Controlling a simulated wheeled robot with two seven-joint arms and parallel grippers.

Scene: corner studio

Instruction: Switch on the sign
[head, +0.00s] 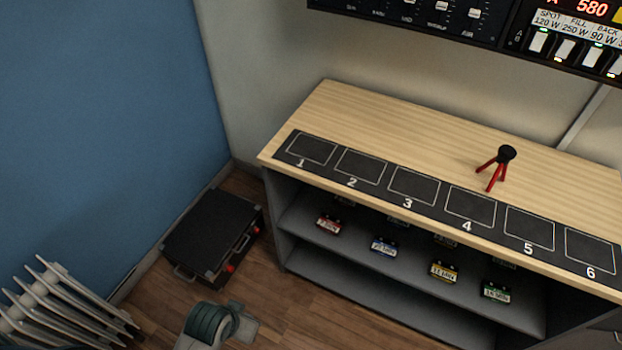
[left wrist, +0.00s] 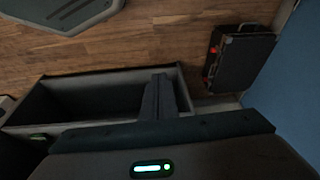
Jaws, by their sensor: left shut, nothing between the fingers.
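A dark power panel (head: 515,42) with a red display reading 580 is at the top right of the head view, cut off by the frame. The labels read SPOT 120 W, FILL 250 W and BACK 90 W; a fourth label starting with S is cut off at the right edge. No lit sign shows in either view. In the left wrist view my left gripper (left wrist: 160,96) is shut and empty, away from the panel. My right gripper is not in view.
A wooden bench (head: 400,120) carries a mat with numbered squares (head: 348,182) and a small red-legged tripod (head: 497,168). Small coloured plates (head: 384,246) sit on its shelf. A slider mixer (head: 410,15) is above. A black case (head: 212,232) and white radiator (head: 60,310) stand on the floor.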

